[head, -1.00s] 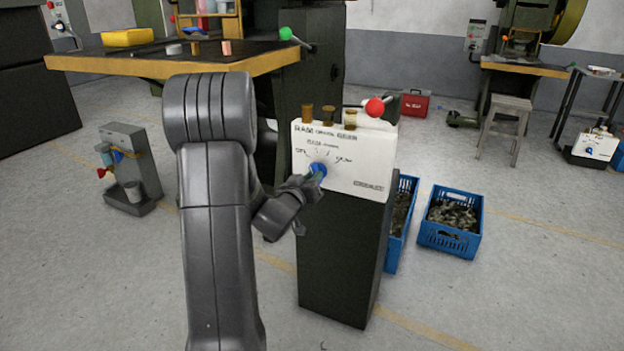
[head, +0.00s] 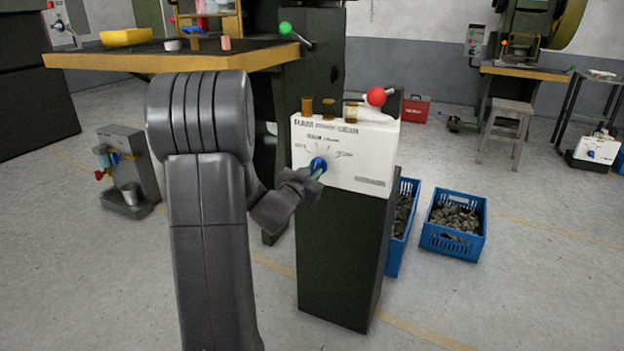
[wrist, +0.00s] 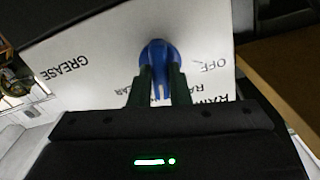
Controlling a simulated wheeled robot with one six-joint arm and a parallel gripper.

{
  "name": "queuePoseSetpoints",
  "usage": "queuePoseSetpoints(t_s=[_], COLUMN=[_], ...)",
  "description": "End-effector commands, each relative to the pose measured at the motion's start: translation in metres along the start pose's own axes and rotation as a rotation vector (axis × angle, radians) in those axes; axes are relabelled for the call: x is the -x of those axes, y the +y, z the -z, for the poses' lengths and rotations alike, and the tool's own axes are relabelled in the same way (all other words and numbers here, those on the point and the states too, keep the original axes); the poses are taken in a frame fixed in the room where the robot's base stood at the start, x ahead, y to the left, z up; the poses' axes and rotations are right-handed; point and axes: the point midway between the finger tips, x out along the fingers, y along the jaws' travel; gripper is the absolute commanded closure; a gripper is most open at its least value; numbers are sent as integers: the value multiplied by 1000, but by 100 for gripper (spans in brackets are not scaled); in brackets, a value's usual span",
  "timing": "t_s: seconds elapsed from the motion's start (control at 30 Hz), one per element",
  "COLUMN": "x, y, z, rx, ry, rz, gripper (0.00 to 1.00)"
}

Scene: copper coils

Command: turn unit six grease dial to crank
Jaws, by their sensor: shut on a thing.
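The blue dial knob (head: 318,165) is on the white front of a box with printed labels, on a dark pedestal. My gripper (head: 312,180) reaches it from the lower left. In the wrist view my gripper (wrist: 160,88) has its two dark fingers shut on either side of the blue knob (wrist: 158,52). A pale mark shows on the knob between the fingers. The white panel (wrist: 100,60) appears upside down there, with "GREASE" at left and "OFF" at right. The fingers and gripper body hide part of the lettering, and the knob's exact setting cannot be told.
A red-balled lever (head: 376,96) and several amber cups (head: 328,107) stand on top of the box. Blue crates of metal pieces (head: 455,228) are on the floor at right. A yellow-edged table (head: 150,62) stands behind my arm. Open floor lies in front.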

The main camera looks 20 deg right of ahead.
Motion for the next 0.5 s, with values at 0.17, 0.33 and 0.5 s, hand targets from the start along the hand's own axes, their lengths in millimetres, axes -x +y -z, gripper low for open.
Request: queuePoseSetpoints(t_s=[0.17, 0.33, 0.5], x=[0, 0, 0], y=[0, 0, 0], z=[-1, 0, 0], rx=[-69, -102, -111], ry=[1, 0, -1], rz=[0, 0, -1], gripper=[100, 100, 100])
